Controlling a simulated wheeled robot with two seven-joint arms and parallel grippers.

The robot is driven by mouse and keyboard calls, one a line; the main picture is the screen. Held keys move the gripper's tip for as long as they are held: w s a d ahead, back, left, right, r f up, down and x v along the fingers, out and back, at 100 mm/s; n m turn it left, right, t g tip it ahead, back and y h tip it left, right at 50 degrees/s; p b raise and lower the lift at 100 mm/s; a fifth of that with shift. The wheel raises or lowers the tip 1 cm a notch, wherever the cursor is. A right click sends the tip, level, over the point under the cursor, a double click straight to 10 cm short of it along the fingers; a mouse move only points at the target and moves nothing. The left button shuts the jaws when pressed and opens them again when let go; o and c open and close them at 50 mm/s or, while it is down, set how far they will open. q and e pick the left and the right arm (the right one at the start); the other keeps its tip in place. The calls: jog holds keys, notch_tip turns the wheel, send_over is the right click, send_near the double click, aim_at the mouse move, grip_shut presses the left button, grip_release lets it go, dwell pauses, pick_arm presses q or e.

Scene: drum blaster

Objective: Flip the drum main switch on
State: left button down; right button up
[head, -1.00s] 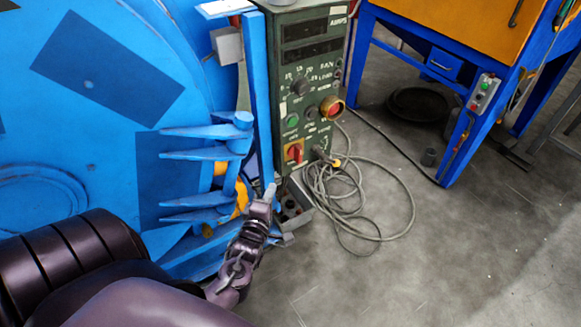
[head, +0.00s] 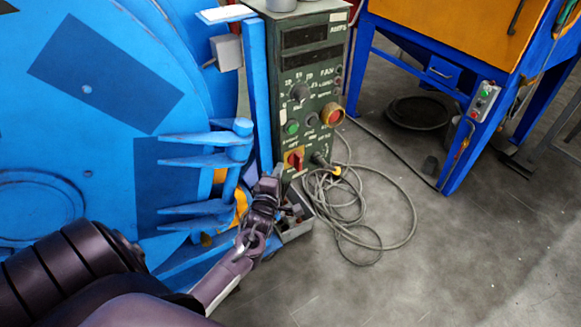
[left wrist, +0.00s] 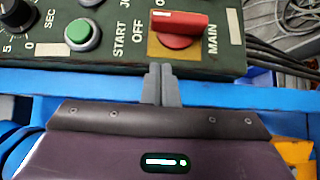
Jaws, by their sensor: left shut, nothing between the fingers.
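The main switch is a red rotary handle (head: 295,159) on a yellow plate, low on the green control panel (head: 312,80). In the left wrist view the red handle (left wrist: 179,24) sits just above my fingertips, with the label MAIN to its right. Its bar lies roughly level across the plate in that view. My left gripper (head: 275,175) is shut and empty, just below and left of the switch in the head view. In the left wrist view its fingertips (left wrist: 161,70) appear close to the panel's lower edge; contact cannot be told. My right gripper is not in view.
A green start button (left wrist: 82,35) is left of the switch. The blue drum machine (head: 95,85) with its hinge arms stands at the left. Grey cables (head: 365,215) lie coiled on the floor. A blue-framed orange cabinet (head: 455,30) is at the right.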

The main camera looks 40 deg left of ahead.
aim_at(294, 155)
pick_arm(q)
jog(key=shift+w+d, duration=0.2)
jog(key=shift+w, duration=0.5)
jog(key=shift+w+d, duration=0.25)
jog(key=shift+w, duration=0.4)
jog(key=shift+w+d, duration=0.2)
jog(key=shift+w, duration=0.5)
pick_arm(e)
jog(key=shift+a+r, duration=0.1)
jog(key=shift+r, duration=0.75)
pick_arm(q)
jog(key=shift+r, duration=0.1)
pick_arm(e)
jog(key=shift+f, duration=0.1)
